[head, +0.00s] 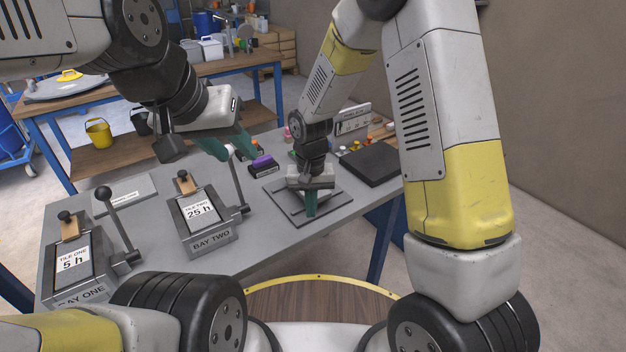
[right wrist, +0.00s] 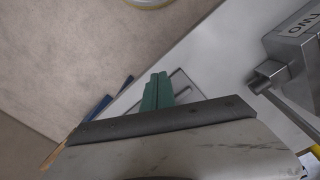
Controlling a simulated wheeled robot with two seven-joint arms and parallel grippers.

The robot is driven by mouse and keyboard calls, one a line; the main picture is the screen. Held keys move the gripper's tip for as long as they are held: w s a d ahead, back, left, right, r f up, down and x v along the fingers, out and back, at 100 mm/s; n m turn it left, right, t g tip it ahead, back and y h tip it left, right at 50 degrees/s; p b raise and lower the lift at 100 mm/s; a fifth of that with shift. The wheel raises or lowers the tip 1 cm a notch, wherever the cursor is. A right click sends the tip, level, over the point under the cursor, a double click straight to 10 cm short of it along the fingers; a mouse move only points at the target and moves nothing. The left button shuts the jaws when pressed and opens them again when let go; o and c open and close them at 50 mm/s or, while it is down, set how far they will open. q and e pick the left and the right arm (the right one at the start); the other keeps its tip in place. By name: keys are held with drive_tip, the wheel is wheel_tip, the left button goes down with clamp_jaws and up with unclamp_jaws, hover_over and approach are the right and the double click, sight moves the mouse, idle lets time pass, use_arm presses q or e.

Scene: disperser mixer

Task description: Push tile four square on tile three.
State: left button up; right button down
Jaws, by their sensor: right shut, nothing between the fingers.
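My right gripper (head: 311,208) points down, its green fingers shut together and empty, over a flat grey plate (head: 280,192) with raised dark strips. The shut fingers (right wrist: 157,90) also show in the right wrist view, with part of the plate (right wrist: 184,84) beside them. I cannot tell whether they touch it. Tile three and tile four cannot be made out; the gripper hides part of the plate. My left gripper (head: 228,146) has its green fingers apart, above and behind bay two, near the top of that bay's lever.
Bay one (head: 80,292) holds tile one (head: 72,260), and bay two (head: 211,245) holds tile two (head: 199,212); both have upright levers. Bare table lies between bay two and the plate.

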wheel_tip(320, 180, down, 4)
drive_tip(key=shift+r, duration=0.1)
drive_tip(key=w, duration=0.2)
drive_tip(key=shift+w+a+r, duration=0.1)
drive_tip(key=shift+w, duration=0.25)
drive_tip(key=shift+w+a, duration=0.1)
drive_tip(key=shift+w, duration=0.6)
